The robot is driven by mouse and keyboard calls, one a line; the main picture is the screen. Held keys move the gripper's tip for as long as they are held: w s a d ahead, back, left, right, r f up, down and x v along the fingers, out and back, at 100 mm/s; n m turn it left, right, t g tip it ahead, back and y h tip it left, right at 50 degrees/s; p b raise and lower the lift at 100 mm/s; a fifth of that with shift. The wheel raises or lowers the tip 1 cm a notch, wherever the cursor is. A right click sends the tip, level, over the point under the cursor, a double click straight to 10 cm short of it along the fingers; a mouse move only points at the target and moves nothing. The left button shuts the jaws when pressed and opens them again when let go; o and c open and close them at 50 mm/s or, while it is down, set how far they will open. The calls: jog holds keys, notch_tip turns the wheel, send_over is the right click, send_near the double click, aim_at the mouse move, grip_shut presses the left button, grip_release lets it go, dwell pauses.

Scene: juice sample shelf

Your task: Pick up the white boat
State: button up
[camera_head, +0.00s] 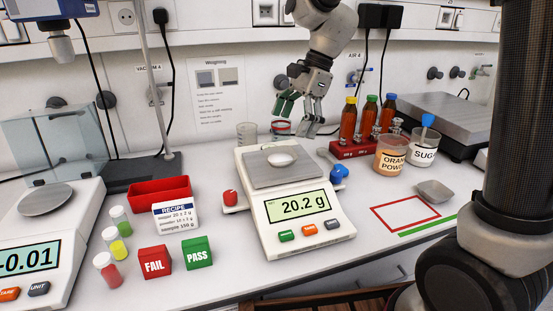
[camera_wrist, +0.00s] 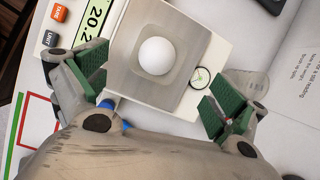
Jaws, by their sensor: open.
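A small pale boat (camera_head: 282,161) sits on the square metal pan of the middle scale. In the wrist view the boat (camera_wrist: 183,64) is a shallow, rounded-square dish with a round white mound inside. My gripper (camera_head: 298,117) is open and empty, above and behind the scale, apart from the boat. In the wrist view its green-padded fingers (camera_wrist: 154,95) are spread wide on either side of the pan's near part. A second, greyer boat (camera_head: 434,192) stands at the right on the bench and looks empty.
The middle scale (camera_head: 266,208) reads 20.2 g. A red-outlined area (camera_head: 405,213) on the bench is empty.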

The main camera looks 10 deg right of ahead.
aim_at(282, 160)
jog(key=shift+s+m, duration=0.15)
jog(key=shift+m, duration=0.65)
jog(key=shift+a+f+m, duration=0.15)
jog(key=shift+f+m, duration=0.15)
jog(key=x, duration=0.7)
jog(key=shift+f, duration=0.15)
jog(key=c, duration=1.1)
